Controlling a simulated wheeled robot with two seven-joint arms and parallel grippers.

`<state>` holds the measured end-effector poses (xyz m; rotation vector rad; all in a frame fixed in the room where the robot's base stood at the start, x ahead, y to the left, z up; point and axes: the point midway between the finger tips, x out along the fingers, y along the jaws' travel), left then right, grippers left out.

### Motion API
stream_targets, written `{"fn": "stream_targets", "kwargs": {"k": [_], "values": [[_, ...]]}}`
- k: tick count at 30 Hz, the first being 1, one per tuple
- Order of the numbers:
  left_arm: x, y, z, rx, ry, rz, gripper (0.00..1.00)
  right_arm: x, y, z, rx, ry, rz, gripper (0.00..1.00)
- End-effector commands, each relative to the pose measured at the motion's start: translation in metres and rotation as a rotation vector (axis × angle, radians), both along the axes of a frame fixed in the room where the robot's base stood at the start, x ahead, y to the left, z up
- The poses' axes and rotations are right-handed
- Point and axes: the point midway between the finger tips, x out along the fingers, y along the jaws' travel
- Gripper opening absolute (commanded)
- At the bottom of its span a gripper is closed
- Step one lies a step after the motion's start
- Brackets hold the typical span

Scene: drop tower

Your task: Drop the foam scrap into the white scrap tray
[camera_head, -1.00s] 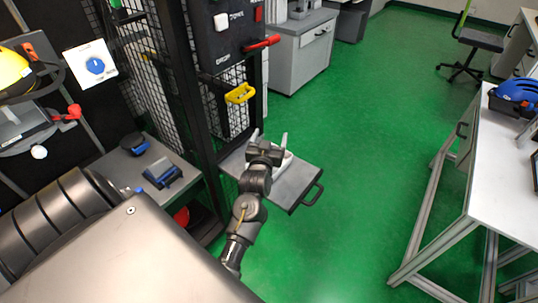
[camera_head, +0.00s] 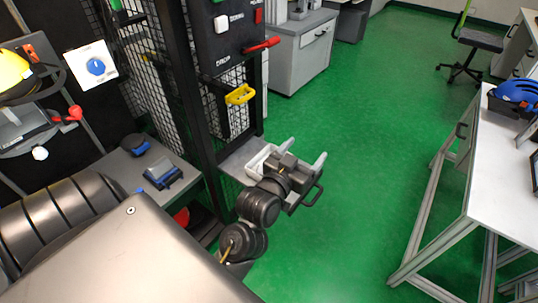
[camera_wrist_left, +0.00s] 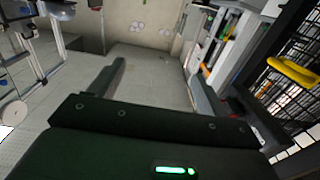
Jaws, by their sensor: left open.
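The white scrap tray (camera_head: 258,160) sits on the grey pull-out shelf (camera_head: 236,157) at the foot of the black tower, partly hidden by my left arm. My left gripper (camera_head: 305,150) is open, just right of the tray in the head view, above or in front of the shelf; its exact height is hard to tell. In the left wrist view the two fingers (camera_wrist_left: 155,85) stand wide apart with nothing between them. I cannot make out the foam scrap in either view; the inside of the tray is mostly hidden. My right gripper is not in view.
The black mesh tower with a yellow handle (camera_head: 240,94) and red lever (camera_head: 262,45) rises behind the shelf. A grey side table (camera_head: 125,170) with blue-and-black items stands left. A white workbench (camera_head: 510,175) stands right. Green floor between is clear.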

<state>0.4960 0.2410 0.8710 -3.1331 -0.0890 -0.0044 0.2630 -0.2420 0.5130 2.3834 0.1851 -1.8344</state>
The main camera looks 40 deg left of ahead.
Motion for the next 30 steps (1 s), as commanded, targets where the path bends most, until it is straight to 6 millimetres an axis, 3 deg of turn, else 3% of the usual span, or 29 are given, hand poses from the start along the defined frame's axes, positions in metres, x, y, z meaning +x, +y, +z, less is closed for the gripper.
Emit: {"fn": "stream_targets", "kwargs": {"k": [9,30], "values": [[-0.016,-0.019,0.012,-0.006,0.003,-0.053,0.77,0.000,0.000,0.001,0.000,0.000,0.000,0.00],[-0.017,-0.020,0.012,-0.009,0.003,-0.055,0.77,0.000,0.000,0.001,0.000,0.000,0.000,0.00]]}}
